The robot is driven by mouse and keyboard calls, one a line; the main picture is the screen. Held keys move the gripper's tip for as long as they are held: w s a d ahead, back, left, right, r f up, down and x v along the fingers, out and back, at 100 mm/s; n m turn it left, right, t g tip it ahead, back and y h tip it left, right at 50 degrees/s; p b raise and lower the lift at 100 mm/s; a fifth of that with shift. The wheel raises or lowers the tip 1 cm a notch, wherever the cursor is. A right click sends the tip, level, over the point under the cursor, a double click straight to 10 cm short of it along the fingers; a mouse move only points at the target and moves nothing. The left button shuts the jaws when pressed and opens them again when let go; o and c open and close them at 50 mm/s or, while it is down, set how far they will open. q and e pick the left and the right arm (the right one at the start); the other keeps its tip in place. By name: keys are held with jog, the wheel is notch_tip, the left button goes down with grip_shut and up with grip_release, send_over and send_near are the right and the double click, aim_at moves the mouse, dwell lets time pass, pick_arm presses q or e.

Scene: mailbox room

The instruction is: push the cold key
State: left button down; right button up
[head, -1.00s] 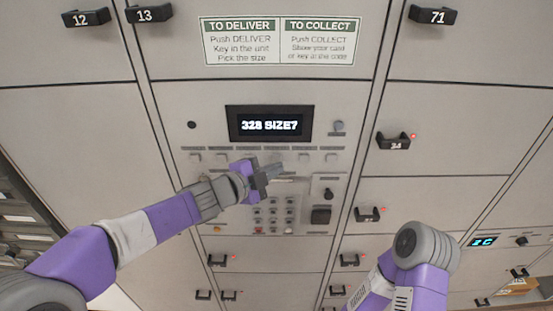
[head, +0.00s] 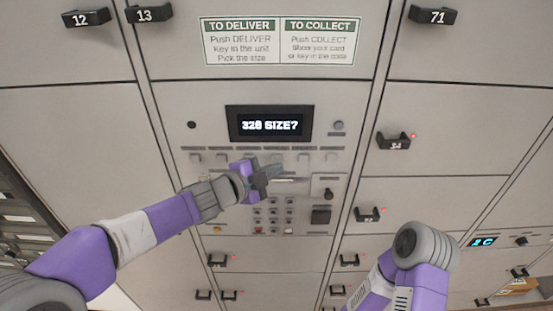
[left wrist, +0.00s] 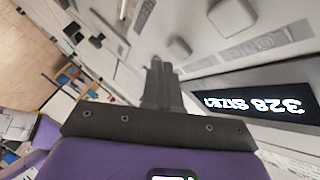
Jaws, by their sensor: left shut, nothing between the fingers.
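A row of small keys (head: 303,157) runs below the display (head: 270,124), which reads "328 SIZE?". Their labels are too small to read, so I cannot tell which key is the cold one. My left gripper (head: 274,174) is shut and empty, just in front of the panel, below the middle of the row, and hides part of it. In the left wrist view, the shut fingertips (left wrist: 160,72) point toward the panel beside a square key (left wrist: 180,48); another key (left wrist: 232,18) is farther along. I cannot tell whether they touch anything. My right gripper is out of view.
An instruction sign (head: 281,41) is above the display. Locker doors with black handles (head: 394,141) surround the panel.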

pick_arm(q)
jog(key=shift+w, duration=0.15)
jog(key=shift+w, duration=0.3)
jog(key=shift+w+p, duration=0.35)
jog(key=shift+p, duration=0.1)
dwell(0.5)
jog(key=shift+s, duration=0.1)
jog(key=shift+s+b, duration=0.3)
jog(key=shift+s, duration=0.4)
jog(key=shift+s, duration=0.1)
jog(key=s+b, duration=0.1)
jog(key=s, duration=0.3)
jog(key=shift+s, duration=0.4)
